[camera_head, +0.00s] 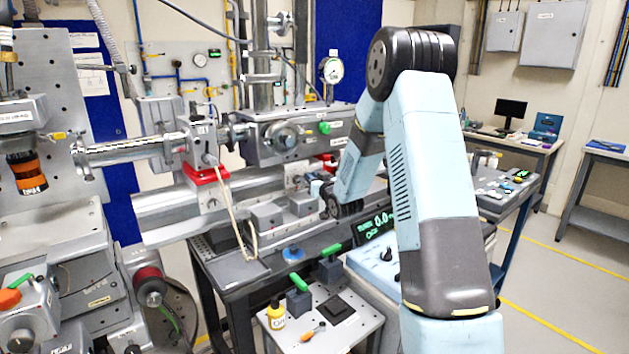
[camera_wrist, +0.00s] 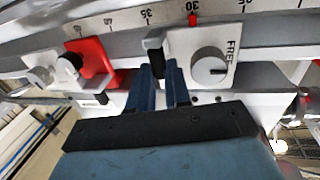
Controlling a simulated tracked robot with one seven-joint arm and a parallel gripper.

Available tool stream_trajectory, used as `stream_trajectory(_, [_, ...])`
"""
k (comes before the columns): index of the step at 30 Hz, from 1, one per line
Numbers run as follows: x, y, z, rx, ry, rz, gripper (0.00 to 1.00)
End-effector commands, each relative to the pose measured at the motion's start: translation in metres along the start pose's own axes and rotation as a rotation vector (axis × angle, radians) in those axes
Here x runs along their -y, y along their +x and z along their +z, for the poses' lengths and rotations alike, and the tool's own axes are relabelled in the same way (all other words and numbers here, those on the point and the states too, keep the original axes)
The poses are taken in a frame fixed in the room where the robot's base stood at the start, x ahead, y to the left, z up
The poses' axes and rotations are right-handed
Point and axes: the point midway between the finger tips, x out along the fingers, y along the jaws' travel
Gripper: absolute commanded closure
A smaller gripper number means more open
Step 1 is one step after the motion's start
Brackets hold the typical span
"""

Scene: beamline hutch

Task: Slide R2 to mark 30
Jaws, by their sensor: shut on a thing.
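In the wrist view a white carriage (camera_wrist: 225,48) with a round knob (camera_wrist: 209,68) and the label FREE rides on a rail with a scale (camera_wrist: 118,24). No R2 label is legible on it, so I cannot be sure it is R2. A red pointer (camera_wrist: 193,19) stands at the scale's 30, just above the carriage. My gripper (camera_wrist: 160,72) is shut on a dark upright tab (camera_wrist: 155,52) at the carriage's left side. The fingertips partly hide the tab.
A red carriage (camera_wrist: 92,62) sits on the same rail to the left, near 40.

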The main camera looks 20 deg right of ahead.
Motion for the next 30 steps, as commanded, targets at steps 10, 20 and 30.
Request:
stream_trajectory(10, [0.001,0.000,-0.001,-0.001,0.000,-0.001,0.72])
stream_trajectory(20, [0.000,-0.015,0.000,0.002,0.000,0.000,0.72])
stream_trajectory(30, [0.001,-0.079,0.001,0.001,-0.001,-0.001,0.72])
